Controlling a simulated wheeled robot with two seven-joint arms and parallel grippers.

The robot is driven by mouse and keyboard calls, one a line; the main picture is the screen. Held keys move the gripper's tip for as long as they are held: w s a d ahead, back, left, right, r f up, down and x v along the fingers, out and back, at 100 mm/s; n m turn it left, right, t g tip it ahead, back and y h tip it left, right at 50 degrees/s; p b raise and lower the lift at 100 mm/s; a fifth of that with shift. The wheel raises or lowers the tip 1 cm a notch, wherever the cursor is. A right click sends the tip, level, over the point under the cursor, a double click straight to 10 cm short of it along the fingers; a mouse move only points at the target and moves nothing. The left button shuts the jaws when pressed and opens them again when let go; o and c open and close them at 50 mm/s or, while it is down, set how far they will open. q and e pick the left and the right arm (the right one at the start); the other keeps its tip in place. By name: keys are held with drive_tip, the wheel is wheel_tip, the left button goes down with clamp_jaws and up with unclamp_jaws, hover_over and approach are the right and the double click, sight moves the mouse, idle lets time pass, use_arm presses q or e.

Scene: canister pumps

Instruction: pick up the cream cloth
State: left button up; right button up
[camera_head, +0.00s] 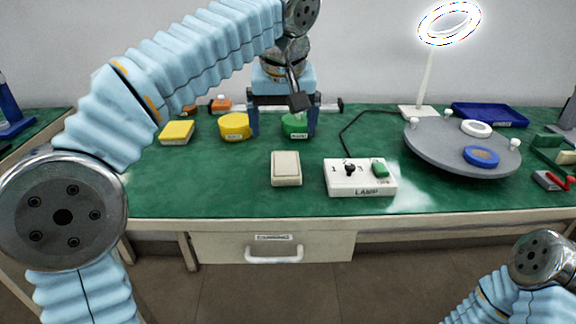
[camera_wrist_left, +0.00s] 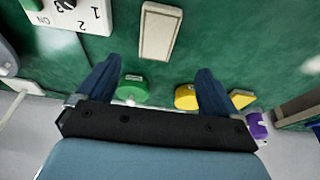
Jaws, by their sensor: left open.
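A cream, flat, rectangular piece (camera_head: 286,168) lies on the green bench top near its front middle. It is the only cloth-like cream thing I see; I cannot tell whether it is folded cloth. It also shows at the top of the left wrist view (camera_wrist_left: 160,30), beyond the fingertips. My left gripper (camera_head: 283,124) is open and empty, behind the cream piece and apart from it. Its two blue fingers are spread in the left wrist view (camera_wrist_left: 157,68). A part of my right arm shows at the bottom right; its gripper is out of view.
A green round canister (camera_head: 295,126) stands by the left fingers, a yellow round one (camera_head: 234,127) and a yellow square one (camera_head: 177,132) to the left. A lamp switch box (camera_head: 360,178) is right of the cream piece. A grey turntable (camera_head: 455,150) stands farther right.

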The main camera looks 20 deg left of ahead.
use_arm(q)
hover_over(286, 163)
drive_tip(key=s, duration=0.2)
drive_tip(key=x, duration=0.2)
drive_tip(key=s+x, duration=0.1)
drive_tip(key=x, duration=0.1)
drive_tip(key=shift+w+d+f+b, duration=0.1)
drive_tip(key=shift+d+f+b, duration=0.05)
drive_tip(key=shift+f+b, duration=0.25)
drive_tip(key=x, duration=0.5)
drive_tip(key=shift+d+f+b, duration=0.25)
drive_tip(key=shift+f+b, duration=0.05)
drive_tip(key=shift+b, duration=0.05)
drive_tip(key=c, duration=1.1)
